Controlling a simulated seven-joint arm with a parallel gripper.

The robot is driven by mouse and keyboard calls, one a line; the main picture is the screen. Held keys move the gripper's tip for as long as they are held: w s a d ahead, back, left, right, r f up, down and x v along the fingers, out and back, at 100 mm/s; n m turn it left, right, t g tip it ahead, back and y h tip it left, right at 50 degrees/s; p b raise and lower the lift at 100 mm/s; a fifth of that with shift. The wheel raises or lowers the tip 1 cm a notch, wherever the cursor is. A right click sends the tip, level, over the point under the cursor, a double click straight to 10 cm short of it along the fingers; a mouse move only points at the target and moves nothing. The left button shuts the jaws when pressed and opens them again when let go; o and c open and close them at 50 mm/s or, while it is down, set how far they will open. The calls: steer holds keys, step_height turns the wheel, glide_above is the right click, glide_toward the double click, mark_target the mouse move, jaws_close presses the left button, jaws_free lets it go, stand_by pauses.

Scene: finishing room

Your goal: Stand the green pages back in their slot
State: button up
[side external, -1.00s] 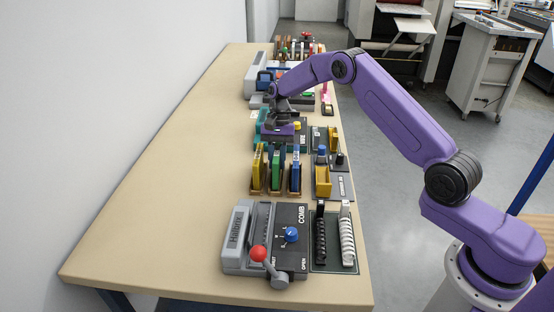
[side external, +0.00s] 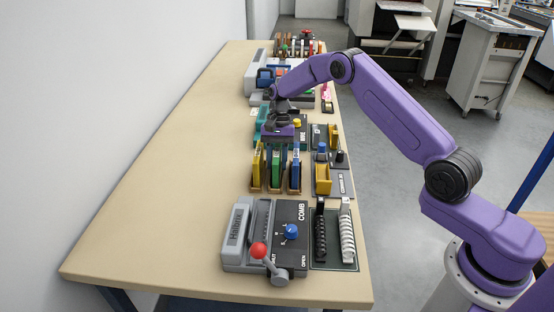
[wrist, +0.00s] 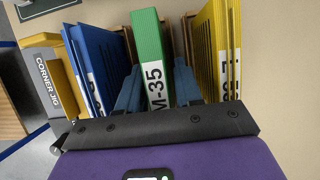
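The green pages (wrist: 150,60), labelled M-35, stand upright between yellow pages and blue pages; in the side view the green pages (side external: 276,168) are in the middle of the wooden rack. My gripper (wrist: 159,88) has one blue-grey finger on each side of the green pages, close against them. No clear gap shows, but I cannot tell whether the fingers press on them. In the side view my gripper (side external: 276,147) is at the far side of the rack, just above it. The lower edge of the green pages and their slot floor are hidden.
Yellow pages (wrist: 220,50) and blue pages (wrist: 97,60) stand close on either side of the fingers. A corner jig (wrist: 45,80) is beside the rack. The comb machine (side external: 237,238) stands in front; the left of the table (side external: 160,220) is clear.

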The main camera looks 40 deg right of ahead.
steer(key=shift+v, duration=5.5)
steer(key=shift+a, duration=0.1)
steer(key=shift+s+a+r, duration=0.15)
steer(key=shift+a+r, duration=0.05)
steer(key=shift+a, duration=0.05)
steer(key=s+a+r+n+h, duration=0.1)
steer(key=s+a+r+n, duration=0.25)
steer(key=s, duration=0.35)
steer(key=s+a+r+n+t+h, duration=0.1)
steer(key=s+a+r+n, duration=0.1)
steer(key=s+a+n, duration=0.3)
steer(key=s+a+r+n+h, duration=0.1)
steer(key=s+a+r+n, duration=0.25)
steer(key=s, duration=0.45)
steer(key=s+d+f+n+t, duration=0.1)
steer(key=s+d+n, duration=0.2)
steer(key=s, duration=0.9)
steer(key=s+d+f+n+t, duration=0.1)
steer(key=s+d+n, duration=0.3)
steer(key=s, duration=0.8)
steer(key=f+n, duration=0.1)
steer(key=n, duration=0.1)
steer(key=shift+f+n, duration=0.25)
steer(key=shift+n, duration=0.05)
